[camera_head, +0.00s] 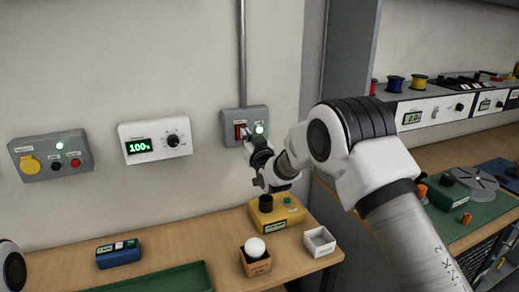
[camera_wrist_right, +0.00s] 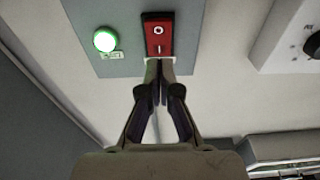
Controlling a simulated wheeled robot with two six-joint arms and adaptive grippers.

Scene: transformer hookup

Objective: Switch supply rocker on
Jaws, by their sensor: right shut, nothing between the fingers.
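The supply rocker (camera_head: 239,131) is a red switch on a grey wall box (camera_head: 228,122), below a vertical conduit. A green lamp beside it (camera_head: 259,128) is lit. In the right wrist view the red rocker (camera_wrist_right: 158,34) shows an O and an I mark, and the green lamp (camera_wrist_right: 105,40) glows next to it. My right gripper (camera_head: 247,136) is shut and empty, with its fingertips at the rocker. In the wrist view the closed fingertips (camera_wrist_right: 160,68) are at the rocker's I-marked end; I cannot tell whether they touch. My left gripper is not in view.
A white dial box (camera_head: 155,139) reading 100% and a grey socket box (camera_head: 50,155) hang to the left. On the bench below stand a yellow box (camera_head: 268,220), an orange box with a white ball (camera_head: 256,262), and a white tray (camera_head: 319,241).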

